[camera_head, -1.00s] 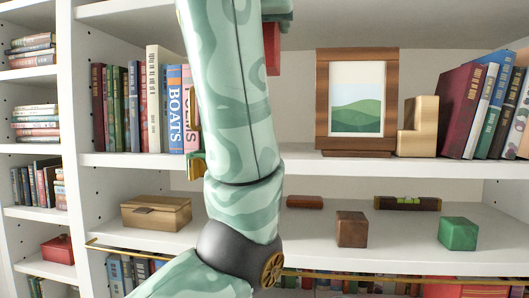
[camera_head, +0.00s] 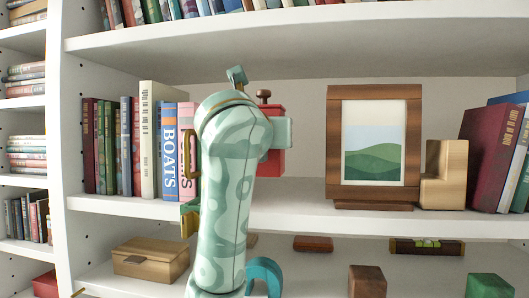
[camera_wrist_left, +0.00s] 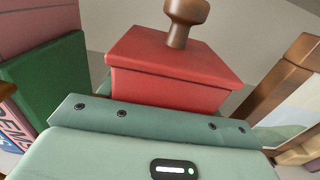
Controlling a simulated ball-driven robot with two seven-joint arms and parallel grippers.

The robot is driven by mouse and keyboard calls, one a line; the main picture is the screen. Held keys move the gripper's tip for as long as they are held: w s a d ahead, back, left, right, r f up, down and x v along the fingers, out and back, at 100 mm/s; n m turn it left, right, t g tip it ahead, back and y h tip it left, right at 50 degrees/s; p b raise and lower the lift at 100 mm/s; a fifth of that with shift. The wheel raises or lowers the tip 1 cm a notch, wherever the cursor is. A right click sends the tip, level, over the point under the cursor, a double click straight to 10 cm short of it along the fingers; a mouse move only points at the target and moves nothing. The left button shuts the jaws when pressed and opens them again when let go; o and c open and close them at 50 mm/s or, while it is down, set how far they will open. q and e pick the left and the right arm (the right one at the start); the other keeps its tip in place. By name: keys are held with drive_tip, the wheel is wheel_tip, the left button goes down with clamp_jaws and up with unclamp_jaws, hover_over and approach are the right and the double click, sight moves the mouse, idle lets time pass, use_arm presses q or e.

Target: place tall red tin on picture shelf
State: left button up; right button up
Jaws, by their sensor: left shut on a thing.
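The tall red tin (camera_head: 272,162), with a brown knob on its lid, is in my left gripper (camera_head: 276,134) in the head view. The gripper and arm hide part of it. In the left wrist view the tin (camera_wrist_left: 170,72) shows upright behind a green jaw, and the gripper is shut on it. The picture shelf (camera_head: 290,221) is the white board bearing the framed picture (camera_head: 374,146). The tin is at this shelf's level, between the books and the picture. I cannot tell whether its base touches the board. My right gripper is not in view.
Upright books, including a blue one (camera_head: 169,150), stand left of my arm. A wooden block (camera_head: 444,178) and leaning books (camera_head: 490,155) are right of the picture. Another shelf (camera_head: 300,48) is above. Below are a wooden box (camera_head: 150,257) and a brown cube (camera_head: 367,282).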

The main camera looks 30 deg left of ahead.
use_arm(q)
drive_tip(key=shift+w+a+f, duration=0.2)
drive_tip(key=shift+w+f, duration=0.25)
drive_tip(key=shift+f, duration=0.35)
wheel_tip(320, 180, down, 3)
drive_tip(key=shift+w+a+r+p, duration=0.1)
drive_tip(key=shift+w+a+p, duration=0.05)
drive_tip(key=shift+p, duration=0.7)
drive_tip(key=shift+f, duration=0.3)
drive_tip(key=shift+f, duration=0.1)
drive_tip(key=o, duration=1.5)
